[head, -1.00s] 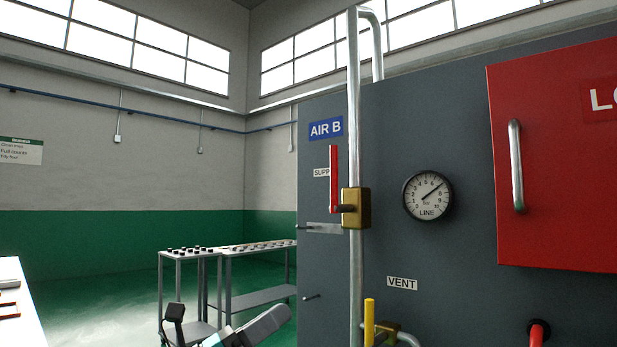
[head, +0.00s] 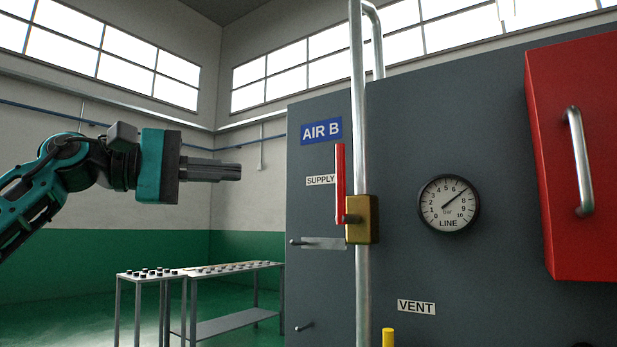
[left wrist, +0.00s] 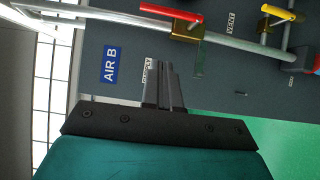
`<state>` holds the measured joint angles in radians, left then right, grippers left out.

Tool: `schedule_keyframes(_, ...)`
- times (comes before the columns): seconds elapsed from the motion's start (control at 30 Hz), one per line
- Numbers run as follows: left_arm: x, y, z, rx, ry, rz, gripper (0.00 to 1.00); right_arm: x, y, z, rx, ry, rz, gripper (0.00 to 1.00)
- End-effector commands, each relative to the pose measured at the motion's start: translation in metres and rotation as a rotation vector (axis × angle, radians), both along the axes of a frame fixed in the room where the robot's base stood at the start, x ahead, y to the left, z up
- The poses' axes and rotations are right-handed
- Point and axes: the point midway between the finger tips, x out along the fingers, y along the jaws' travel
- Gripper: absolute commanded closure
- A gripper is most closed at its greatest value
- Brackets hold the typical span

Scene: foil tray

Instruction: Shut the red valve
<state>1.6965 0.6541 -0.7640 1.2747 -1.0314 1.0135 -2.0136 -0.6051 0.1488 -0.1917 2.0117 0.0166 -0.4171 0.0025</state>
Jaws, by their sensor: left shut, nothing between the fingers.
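The red valve handle (head: 341,182) stands upright, in line with the vertical pipe, on a brass valve body (head: 361,219) below the SUPPLY label. It also shows in the left wrist view, where the red handle (left wrist: 172,13) lies near the top edge. My left gripper (head: 240,172) is shut and empty, pointing right, at the height of the handle's upper part and apart from it to the left. In the left wrist view the shut fingers (left wrist: 165,64) point toward the grey panel. My right gripper is not in view.
A gauge marked LINE (head: 448,204) reads about 7. A red box (head: 580,150) with a metal handle juts out at right. Tables (head: 225,325) stand behind at left.

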Motion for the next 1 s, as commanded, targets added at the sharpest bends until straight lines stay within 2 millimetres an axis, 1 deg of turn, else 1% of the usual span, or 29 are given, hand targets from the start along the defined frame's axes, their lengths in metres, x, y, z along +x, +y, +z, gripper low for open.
schedule_keyframes(0.33, 0.000, 0.001, 0.002, 0.006, -0.008, 0.003, 1.00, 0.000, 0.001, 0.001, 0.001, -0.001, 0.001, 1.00)
schedule_keyframes(0.47, 0.002, -0.006, 0.002, 0.005, -0.007, 0.001, 1.00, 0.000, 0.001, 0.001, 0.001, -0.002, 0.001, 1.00)
schedule_keyframes(0.57, 0.006, -0.018, 0.002, 0.005, -0.007, -0.001, 1.00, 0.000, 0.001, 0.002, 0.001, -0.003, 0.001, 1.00)
schedule_keyframes(0.9, 0.034, -0.084, 0.003, 0.005, -0.005, -0.001, 1.00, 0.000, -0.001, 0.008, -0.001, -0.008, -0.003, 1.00)
schedule_keyframes(0.97, 0.038, -0.095, 0.003, 0.006, -0.006, 0.000, 1.00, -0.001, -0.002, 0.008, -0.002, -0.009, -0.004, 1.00)
schedule_keyframes(1.0, 0.035, -0.101, 0.002, 0.006, -0.010, 0.000, 1.00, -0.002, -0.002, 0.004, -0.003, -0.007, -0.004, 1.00)
